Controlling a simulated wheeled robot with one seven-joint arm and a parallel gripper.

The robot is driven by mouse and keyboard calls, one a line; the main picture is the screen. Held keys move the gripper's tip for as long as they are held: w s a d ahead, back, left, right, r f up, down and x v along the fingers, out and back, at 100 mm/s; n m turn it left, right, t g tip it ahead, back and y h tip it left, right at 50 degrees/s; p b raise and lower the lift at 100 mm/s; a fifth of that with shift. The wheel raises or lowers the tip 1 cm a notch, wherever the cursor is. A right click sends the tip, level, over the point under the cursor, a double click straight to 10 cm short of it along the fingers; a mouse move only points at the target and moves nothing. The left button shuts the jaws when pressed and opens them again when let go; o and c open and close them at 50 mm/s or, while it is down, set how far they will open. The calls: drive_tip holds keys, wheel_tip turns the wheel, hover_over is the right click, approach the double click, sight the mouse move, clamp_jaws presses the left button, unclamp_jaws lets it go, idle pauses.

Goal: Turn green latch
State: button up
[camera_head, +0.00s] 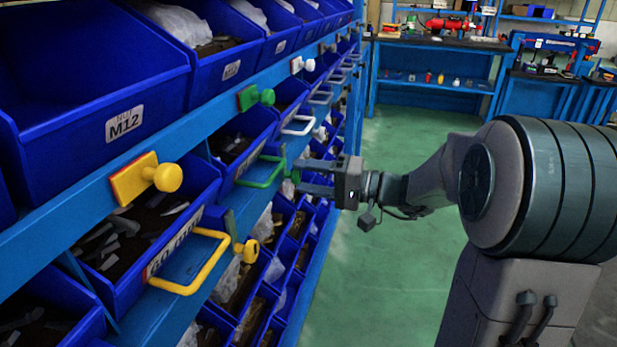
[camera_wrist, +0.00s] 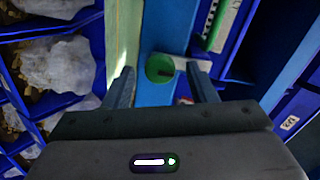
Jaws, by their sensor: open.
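An upper green latch (camera_head: 255,97), a plate with a round knob, sits on the blue shelf rail. A lower green knob (camera_head: 289,186) is beside the end of the green drawer handle (camera_head: 262,173), partly hidden by my gripper. I cannot tell which one the task means. My gripper (camera_head: 300,178) is at the lower knob, with its fingers apart. In the wrist view the round green knob (camera_wrist: 160,68) lies between the two open fingertips (camera_wrist: 163,82). Whether either finger touches it I cannot tell.
A yellow latch (camera_head: 145,178), yellow handle (camera_head: 190,262) and lower yellow knob (camera_head: 247,250) are nearer on the rack. A white latch (camera_head: 303,65) and white handle (camera_head: 298,125) are farther along. Blue bins (camera_head: 95,85) fill the rack. Green floor (camera_head: 400,240) is open to the right.

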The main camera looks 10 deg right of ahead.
drive_tip(key=p+v, duration=0.2)
drive_tip(key=v, duration=1.1)
drive_tip(key=shift+d, duration=0.4)
drive_tip(key=shift+s, duration=0.15)
drive_tip(key=s+a+r+g+h+p, duration=0.65)
drive_tip(key=s+a+p, duration=0.25)
drive_tip(key=s+p, duration=0.3)
drive_tip(key=s+d+r+n+t+h+p, duration=0.1)
drive_tip(key=s+d+r+h+p, duration=0.3)
drive_tip(key=r+h+p, duration=0.6)
drive_tip(key=d+t+p, duration=0.1)
drive_tip(key=p, duration=0.3)
drive_tip(key=shift+s, duration=0.35)
